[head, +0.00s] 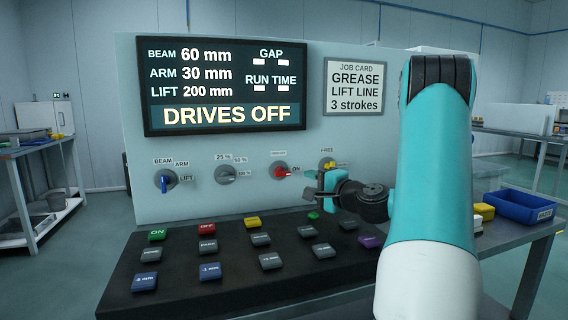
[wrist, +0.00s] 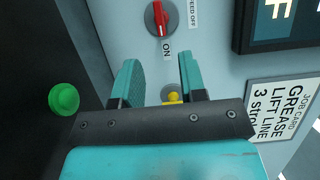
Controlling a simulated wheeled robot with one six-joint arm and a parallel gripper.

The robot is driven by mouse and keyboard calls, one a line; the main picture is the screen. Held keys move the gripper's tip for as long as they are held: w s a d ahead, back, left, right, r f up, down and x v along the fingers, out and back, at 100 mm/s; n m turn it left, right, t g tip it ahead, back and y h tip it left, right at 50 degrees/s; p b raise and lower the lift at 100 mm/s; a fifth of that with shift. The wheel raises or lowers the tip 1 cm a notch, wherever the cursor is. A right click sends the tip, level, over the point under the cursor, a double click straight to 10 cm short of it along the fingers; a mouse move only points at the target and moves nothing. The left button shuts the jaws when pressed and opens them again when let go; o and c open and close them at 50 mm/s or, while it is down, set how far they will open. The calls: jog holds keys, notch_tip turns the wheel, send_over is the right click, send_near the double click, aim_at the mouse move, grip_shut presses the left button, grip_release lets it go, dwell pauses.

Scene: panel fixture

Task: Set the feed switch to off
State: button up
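The feed switch is a red knob (head: 281,172) on a round grey base, in the middle of the panel's row of switches. Its pointer is turned right to the ON label; the label above it is too small to read in the head view. In the wrist view the red knob (wrist: 160,16) is at the top, beside a FEED OFF label, its narrow end towards ON. My gripper (head: 314,190) is in front of the panel, right of and below the red knob. In the wrist view my gripper (wrist: 158,72) is open and empty, apart from the knob.
A yellow switch (head: 328,164) is right of the red knob, partly behind my gripper. A grey knob (head: 226,174) and a blue selector (head: 164,181) are to the left. The black console (head: 235,290) with several buttons juts out below. The display (head: 222,85) reads DRIVES OFF.

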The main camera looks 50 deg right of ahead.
aim_at(285, 174)
jog(key=w, duration=0.3)
jog(key=w+d+p, duration=0.1)
jog(key=w, duration=0.6)
jog(key=shift+w+d, duration=0.3)
grip_shut()
